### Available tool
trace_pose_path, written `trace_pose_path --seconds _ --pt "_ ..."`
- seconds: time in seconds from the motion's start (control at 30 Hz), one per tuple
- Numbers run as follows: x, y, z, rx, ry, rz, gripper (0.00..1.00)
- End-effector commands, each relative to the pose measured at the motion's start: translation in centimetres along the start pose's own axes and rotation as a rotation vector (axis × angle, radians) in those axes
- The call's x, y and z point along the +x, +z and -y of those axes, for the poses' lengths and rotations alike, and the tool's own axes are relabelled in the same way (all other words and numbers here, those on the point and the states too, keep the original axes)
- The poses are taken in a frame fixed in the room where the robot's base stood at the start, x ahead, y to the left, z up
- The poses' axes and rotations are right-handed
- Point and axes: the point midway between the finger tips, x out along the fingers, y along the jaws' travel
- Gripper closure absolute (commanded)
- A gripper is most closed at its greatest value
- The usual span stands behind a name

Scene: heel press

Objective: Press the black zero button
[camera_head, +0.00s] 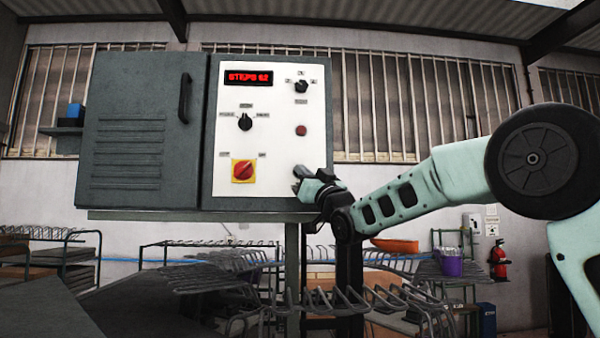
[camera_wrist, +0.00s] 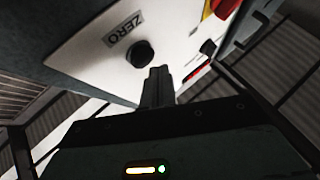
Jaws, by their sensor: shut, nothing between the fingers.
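The black zero button (camera_wrist: 140,54) shows in the wrist view as a round black knob on the white panel, beside a label (camera_wrist: 124,32) reading ZERO. My gripper (camera_wrist: 158,74) is shut and empty, its fingertips just beside and below the button in that view. I cannot tell whether they touch the panel. In the head view my gripper (camera_head: 298,179) is at the lower right of the white control panel (camera_head: 275,135), and it hides the zero button there.
The panel carries a red display (camera_head: 248,77) reading "STEPS 62", a black selector knob (camera_head: 245,122), an upper knob (camera_head: 301,87), a red button (camera_head: 301,130) and a red rotary switch (camera_head: 243,171) on yellow. A grey cabinet door (camera_head: 140,130) is at left. Metal racks (camera_head: 340,300) stand below.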

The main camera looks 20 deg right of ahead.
Motion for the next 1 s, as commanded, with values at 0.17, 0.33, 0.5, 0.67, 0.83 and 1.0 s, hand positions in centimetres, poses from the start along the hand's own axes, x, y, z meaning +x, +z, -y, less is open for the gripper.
trace_pose_path --seconds 0.17,0.33,0.5,0.67,0.83,1.0 --pt "0.26 0.27 -0.22 0.000 0.000 0.000 1.00" --pt "0.58 0.47 -0.45 0.000 0.000 0.000 1.00" --pt "0.59 0.43 -0.44 0.000 0.000 0.000 1.00" --pt "0.61 0.43 -0.45 0.000 0.000 0.000 1.00" --pt "0.72 0.49 -0.52 0.000 0.000 0.000 1.00" --pt "0.87 0.57 -0.62 0.000 0.000 0.000 1.00"
